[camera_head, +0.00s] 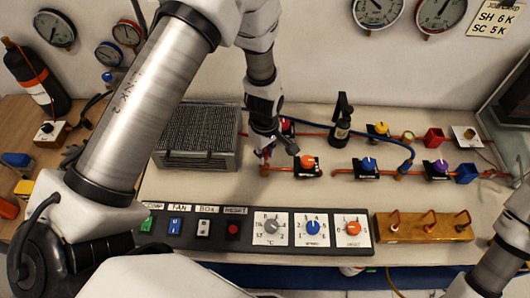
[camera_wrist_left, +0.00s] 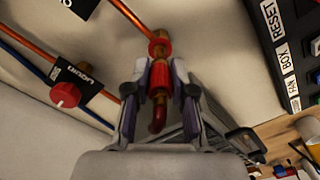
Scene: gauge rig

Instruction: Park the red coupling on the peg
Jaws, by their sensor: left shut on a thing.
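The red coupling (camera_wrist_left: 161,77) is a short red sleeve in the left wrist view, between the fingers of my left gripper (camera_wrist_left: 160,88). The gripper is shut on it. I cannot tell whether coupling and fitting are joined. In the head view my left gripper (camera_head: 278,150) is low over the left end of the orange pipe, and the coupling is mostly hidden. A brass-coloured block (camera_head: 425,233) with three copper pegs stands at right; which peg is meant is unclear.
Valves with an orange knob (camera_head: 307,161), a blue knob (camera_head: 368,163) and a purple knob (camera_head: 440,165) line the pipes. A grey finned box (camera_head: 198,137) is left of the gripper; a control panel (camera_head: 258,229) runs along the front.

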